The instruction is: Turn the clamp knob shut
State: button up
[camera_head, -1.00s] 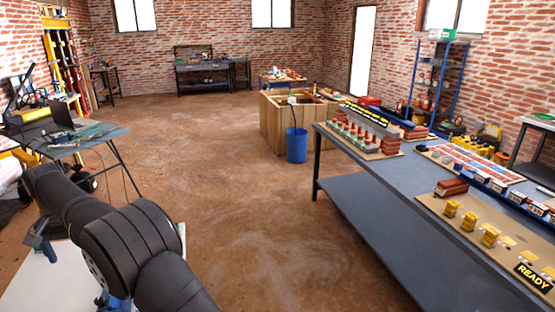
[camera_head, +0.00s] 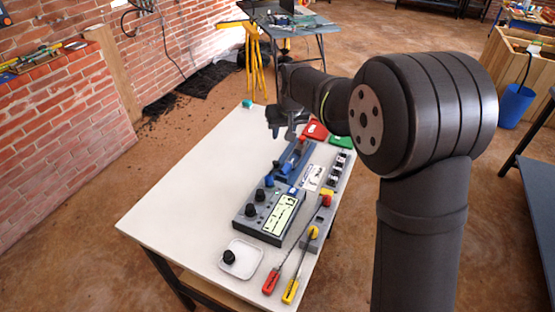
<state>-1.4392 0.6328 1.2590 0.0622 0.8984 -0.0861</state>
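My gripper (camera_head: 283,128) is dark and small at the far end of my arm. It hangs above the far part of a white table, and the view is too small to show its opening. A blue clamp-like fixture (camera_head: 291,162) with a red part lies on the table just below and nearer than the gripper. I cannot tell for sure which part is the clamp knob. A grey meter (camera_head: 268,212) with a lit display, black knobs and a small blue knob stands nearer. No contact between gripper and fixture is clear.
A white dish (camera_head: 241,258) holds a loose black knob (camera_head: 229,257). A red-handled screwdriver (camera_head: 271,281) and a yellow-handled one (camera_head: 290,290) lie at the near edge. Red and green pieces (camera_head: 341,142) lie at the back right. The table's left half (camera_head: 190,190) is clear.

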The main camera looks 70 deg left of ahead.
jog(key=d, duration=0.1)
send_near(276, 162)
jog(key=shift+n+y, duration=0.3)
jog(key=shift+n, duration=0.1)
jog(key=x, duration=0.8)
jog(key=shift+d, duration=0.25)
grip_shut()
